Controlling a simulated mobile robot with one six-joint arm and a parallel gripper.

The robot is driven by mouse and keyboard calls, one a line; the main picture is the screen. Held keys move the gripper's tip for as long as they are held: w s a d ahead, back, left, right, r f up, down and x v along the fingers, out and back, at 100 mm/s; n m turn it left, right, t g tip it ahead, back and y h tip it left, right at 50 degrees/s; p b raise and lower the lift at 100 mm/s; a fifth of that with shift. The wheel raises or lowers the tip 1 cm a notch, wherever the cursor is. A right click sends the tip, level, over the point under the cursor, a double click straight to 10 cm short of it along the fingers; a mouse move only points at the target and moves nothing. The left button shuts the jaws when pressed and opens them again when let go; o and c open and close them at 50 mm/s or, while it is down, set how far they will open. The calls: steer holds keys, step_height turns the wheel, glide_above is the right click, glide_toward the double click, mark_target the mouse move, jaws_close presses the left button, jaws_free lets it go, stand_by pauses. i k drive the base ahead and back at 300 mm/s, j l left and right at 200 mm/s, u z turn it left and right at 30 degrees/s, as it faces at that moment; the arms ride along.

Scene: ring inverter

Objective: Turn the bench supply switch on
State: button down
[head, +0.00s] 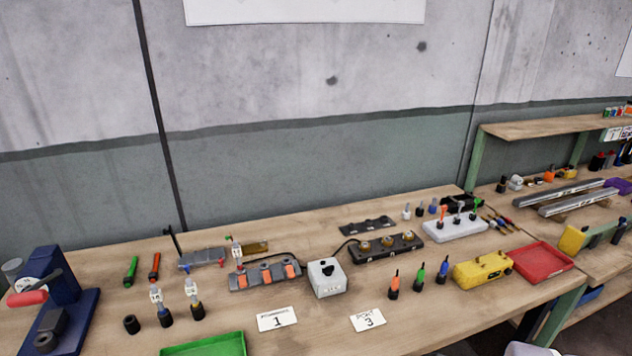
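A small light-grey box (327,284) with a black knob or switch (327,270) on it stands near the middle of the wooden bench. It looks like the bench supply, but no readable label confirms this. The position of its switch is too small to tell. A dark cable runs behind it towards a black strip (389,250) with several brass-coloured round parts, on its right. A grey block with orange parts (265,276) stands close on its left. My gripper is not in view.
Cards numbered 1 (277,318) and 3 (368,320) lie in front of the box. Small upright tools (420,279) and a yellow box (482,270) stand to its right. A green tray (205,346), red tray (541,262) and blue press (52,305) occupy other parts of the bench.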

mark_target(327, 271)
steer(key=i+l+u, duration=0.55)
steer(key=i+l, duration=0.35)
